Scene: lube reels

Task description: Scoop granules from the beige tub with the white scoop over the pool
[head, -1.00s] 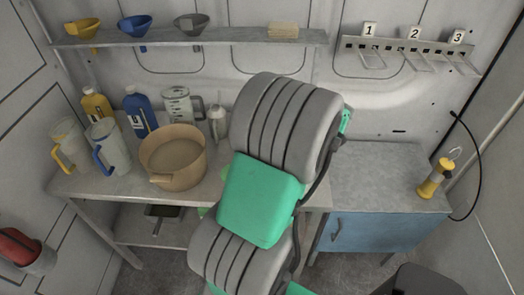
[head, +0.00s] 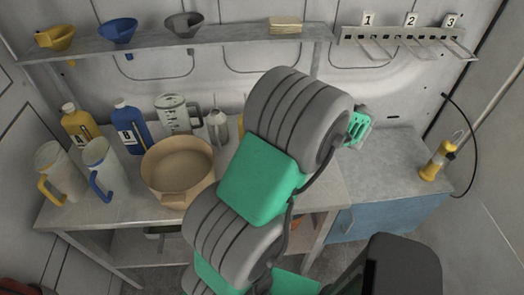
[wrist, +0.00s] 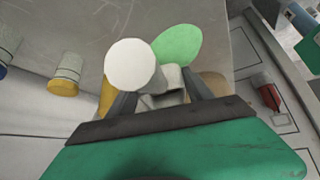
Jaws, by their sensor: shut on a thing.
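The beige tub (head: 178,192) stands on the left bench, wide and open, with a tan fill visible inside. My gripper (wrist: 160,98) is hidden behind my arm in the head view. In the wrist view its two dark fingers are shut on a white thing with a round face, which I take for the white scoop (wrist: 132,65). Whether it holds granules I cannot tell. A flat green oval (wrist: 178,45), likely the pool, shows beyond the scoop on a grey surface. A tan patch (wrist: 212,83) is partly hidden by the right finger.
Two clear jugs (head: 103,168), a yellow bottle (head: 78,127), a blue bottle (head: 130,127) and a measuring jug (head: 175,115) crowd the bench around the tub. A shelf (head: 220,40) with funnels runs above. The blue cabinet's top (head: 390,170) is mostly clear, with a yellow lamp (head: 435,160).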

